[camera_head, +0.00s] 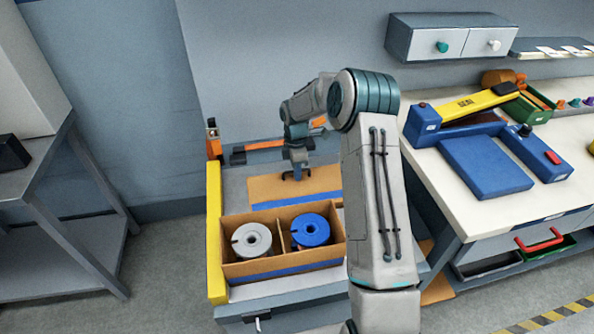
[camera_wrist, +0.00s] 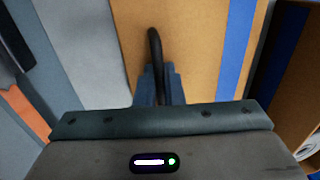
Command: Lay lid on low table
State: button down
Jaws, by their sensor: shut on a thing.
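The lid (camera_head: 265,190) is a flat brown cardboard panel with a blue stripe along its near edge. It appears level, over the low table (camera_head: 235,181) and just behind the open box. I cannot tell whether it touches the table. My gripper (camera_head: 296,174) points down at the lid and is shut on its black handle. In the wrist view, the fingers (camera_wrist: 161,85) close around the dark handle (camera_wrist: 154,48), with the lid (camera_wrist: 195,35) below. My arm hides the lid's right end in the head view.
The open cardboard box (camera_head: 285,267) holds a grey pulley (camera_head: 238,246) and a blue pulley (camera_head: 324,232) in separate compartments. A yellow edge (camera_head: 214,235) borders the low table's left side. Orange-handled tools (camera_head: 262,145) lie behind. A workbench (camera_head: 450,208) with a blue-and-yellow device stands right.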

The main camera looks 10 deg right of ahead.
jog(key=c, duration=1.5)
grip_release()
jog(key=shift+f, duration=0.1)
jog(key=shift+c, duration=0.2)
notch_tip(320, 180, up, 12)
jog(key=w, duration=0.1)
notch_tip(320, 180, up, 7)
jog(key=m, duration=0.3)
send_over(297, 190)
jog(key=s+r+m+t, duration=0.1)
jog(key=s+m, duration=0.6)
jog(key=s, duration=0.7)
jog(key=s+r+m+t, duration=0.2)
jog(key=s+m, duration=0.6)
jog(key=s, duration=0.6)
jog(key=shift+s+d+r+t, duration=0.15)
jog(key=shift+s+d+t, duration=0.25)
jog(key=shift+t, duration=0.1)
